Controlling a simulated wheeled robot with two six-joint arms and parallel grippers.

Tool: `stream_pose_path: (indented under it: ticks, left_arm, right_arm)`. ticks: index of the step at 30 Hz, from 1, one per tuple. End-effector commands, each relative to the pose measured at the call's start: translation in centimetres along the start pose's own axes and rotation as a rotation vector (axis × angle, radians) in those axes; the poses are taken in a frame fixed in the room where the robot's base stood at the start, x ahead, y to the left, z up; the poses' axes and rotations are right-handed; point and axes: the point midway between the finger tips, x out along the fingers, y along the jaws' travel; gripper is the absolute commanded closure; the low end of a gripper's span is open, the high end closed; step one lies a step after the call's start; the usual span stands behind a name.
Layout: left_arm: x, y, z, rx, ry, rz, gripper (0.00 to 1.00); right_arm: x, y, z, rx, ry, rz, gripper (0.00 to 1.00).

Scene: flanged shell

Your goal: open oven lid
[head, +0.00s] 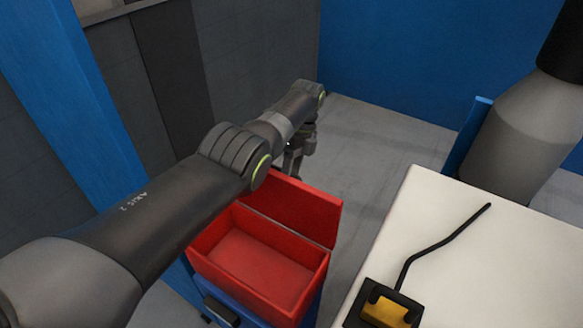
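A red open-topped box (258,258) stands at the lower middle on a blue base (238,306). A red panel (297,208) stands raised and tilted along its far side, like a lid standing open. I see no other oven or lid, and cannot tell for sure that this is the oven. My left arm reaches across from the left over the box's left corner. My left gripper (294,160) hangs just beyond the red panel, its lower end partly hidden; whether it touches the panel or is open is unclear. My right gripper is out of view.
A white table (480,255) stands at the right, bearing a black-and-yellow fixture (388,306) with a thin black rod. Blue and dark grey walls (430,50) close in the back and left. Bare grey floor (385,150) lies between the panel and the back wall.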

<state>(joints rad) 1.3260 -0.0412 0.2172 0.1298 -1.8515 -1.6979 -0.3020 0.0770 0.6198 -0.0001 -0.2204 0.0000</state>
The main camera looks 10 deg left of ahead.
Motion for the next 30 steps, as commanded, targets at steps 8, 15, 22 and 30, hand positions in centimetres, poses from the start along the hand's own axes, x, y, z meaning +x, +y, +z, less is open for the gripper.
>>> stream_pose_path:
  ticks: [8, 15, 22, 30]
  left_arm:
    - [-0.5, 0.1, 0.2, -0.002, -0.003, -0.005, 0.66]
    - [-3.4, 1.2, 0.2, -0.002, -0.003, -0.007, 0.66]
    - [-7.1, 2.6, 0.1, -0.002, -0.002, -0.004, 0.66]
    - [-9.1, 3.5, 0.1, -0.002, -0.001, -0.001, 0.66]
  right_arm:
    - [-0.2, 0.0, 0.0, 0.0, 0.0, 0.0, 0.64]
    - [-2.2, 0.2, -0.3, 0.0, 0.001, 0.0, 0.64]
    - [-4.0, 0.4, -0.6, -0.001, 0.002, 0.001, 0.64]
    - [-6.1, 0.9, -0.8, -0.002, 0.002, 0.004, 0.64]
